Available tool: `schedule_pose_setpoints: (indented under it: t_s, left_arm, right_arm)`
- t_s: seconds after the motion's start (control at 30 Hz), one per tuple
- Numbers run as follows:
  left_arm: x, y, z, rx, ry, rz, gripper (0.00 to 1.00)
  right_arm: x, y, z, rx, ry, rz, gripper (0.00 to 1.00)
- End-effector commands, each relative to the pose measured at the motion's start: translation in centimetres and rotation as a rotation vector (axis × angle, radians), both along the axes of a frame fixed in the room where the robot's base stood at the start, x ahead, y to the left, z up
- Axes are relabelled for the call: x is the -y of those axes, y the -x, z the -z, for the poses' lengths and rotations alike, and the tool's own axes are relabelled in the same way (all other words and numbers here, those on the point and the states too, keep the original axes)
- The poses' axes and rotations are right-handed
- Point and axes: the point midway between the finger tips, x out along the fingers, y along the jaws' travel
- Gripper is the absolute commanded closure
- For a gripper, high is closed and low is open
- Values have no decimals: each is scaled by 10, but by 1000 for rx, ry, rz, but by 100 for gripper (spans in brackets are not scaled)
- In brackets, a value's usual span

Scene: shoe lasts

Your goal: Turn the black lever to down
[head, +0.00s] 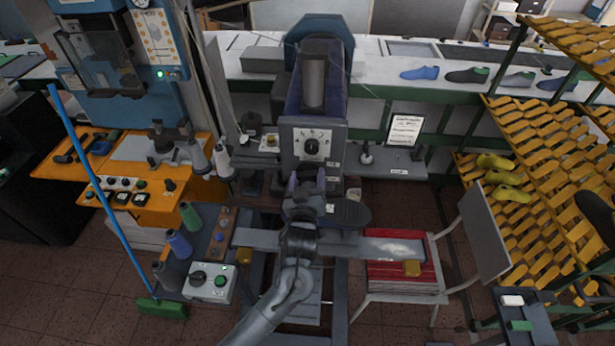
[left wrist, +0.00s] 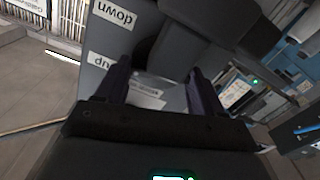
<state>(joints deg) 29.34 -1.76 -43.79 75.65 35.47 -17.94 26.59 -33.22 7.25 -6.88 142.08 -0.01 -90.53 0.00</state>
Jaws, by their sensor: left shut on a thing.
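The grey machine (head: 315,100) stands in the middle of the head view, with a round dial on its front. My left gripper (head: 307,180) is in front of the machine, below the dial, with its fingers pointing at it. In the left wrist view, the black lever (left wrist: 178,50) is a dark block at the fingertips of my left gripper (left wrist: 163,75), which is shut on it. A "down" label (left wrist: 114,13) and an "up" label (left wrist: 101,61) show upside down beside it. In the head view the gripper hides the lever. My right gripper is not in view.
A control box (head: 209,283) with a knob and green button stands at lower left, near thread spools. A chair (head: 402,275) with a red striped seat is to the right. A blue-handled broom (head: 105,190) leans left.

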Motion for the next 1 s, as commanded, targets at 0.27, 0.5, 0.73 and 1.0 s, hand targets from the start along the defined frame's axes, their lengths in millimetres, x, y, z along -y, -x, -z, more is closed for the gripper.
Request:
schedule_pose_setpoints:
  t_s: [0.27, 0.5, 0.73, 1.0]
  left_arm:
    - [0, 0, -1, 19, -261, 0, 62]
    - [1, 0, -1, 38, -488, 0, 62]
    - [1, 0, -1, 55, -680, -1, 62]
    - [1, 0, 0, 67, -834, -1, 62]
  right_arm:
    - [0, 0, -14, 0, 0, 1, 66]
    - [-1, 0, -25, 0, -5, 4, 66]
    - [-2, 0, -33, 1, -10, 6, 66]
    - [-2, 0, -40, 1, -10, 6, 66]
